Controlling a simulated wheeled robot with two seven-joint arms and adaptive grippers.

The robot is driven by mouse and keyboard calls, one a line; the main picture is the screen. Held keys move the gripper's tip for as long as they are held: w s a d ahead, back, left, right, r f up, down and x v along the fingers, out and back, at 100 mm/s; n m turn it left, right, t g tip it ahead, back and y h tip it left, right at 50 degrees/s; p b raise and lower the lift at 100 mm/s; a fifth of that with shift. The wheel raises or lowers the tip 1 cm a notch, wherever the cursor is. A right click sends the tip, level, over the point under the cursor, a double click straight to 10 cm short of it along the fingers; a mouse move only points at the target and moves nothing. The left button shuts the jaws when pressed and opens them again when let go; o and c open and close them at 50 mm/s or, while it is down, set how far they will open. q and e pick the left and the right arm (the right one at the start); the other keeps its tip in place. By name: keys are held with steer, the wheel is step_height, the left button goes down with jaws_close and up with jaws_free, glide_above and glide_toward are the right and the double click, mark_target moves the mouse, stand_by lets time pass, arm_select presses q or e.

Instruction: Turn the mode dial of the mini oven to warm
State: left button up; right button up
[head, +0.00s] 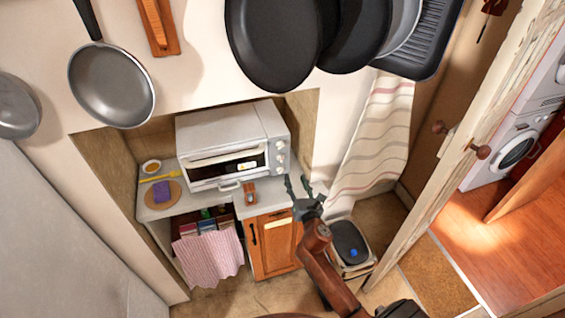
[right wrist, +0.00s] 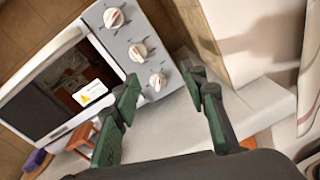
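The white mini oven (head: 222,132) stands on the counter in the alcove, with its door shut. Its control panel on the right side of the front has three white knobs in a column. In the right wrist view these are the top knob (right wrist: 113,18), the middle knob (right wrist: 137,51) and the bottom knob (right wrist: 157,81), with reddish pointer marks. I cannot read which is the mode dial. My right gripper (head: 297,182) is open and empty, in front of the panel and below it. In the right wrist view its fingers (right wrist: 163,82) are spread towards the bottom knob. My left gripper is not in view.
Pans hang on the wall above, including a grey pan (head: 111,85). A purple item (head: 161,191) lies on a round board left of the oven. A small brown object (head: 250,192) lies before it. A pink towel (head: 206,258) hangs below. A bin (head: 350,243) stands right.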

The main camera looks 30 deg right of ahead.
mark_target(281, 158)
steer(key=w+r+n+t+y, duration=0.1)
steer(key=w+n, duration=0.3)
steer(key=w, duration=0.6)
steer(key=shift+w+r, duration=0.15)
steer(key=shift+r, duration=0.25)
steer(key=shift+c, duration=0.4)
jaws_close()
steer(key=shift+m, duration=0.3)
steer(key=m, duration=1.1)
steer(key=shift+d+f, duration=0.1)
steer(key=shift+d, duration=0.1)
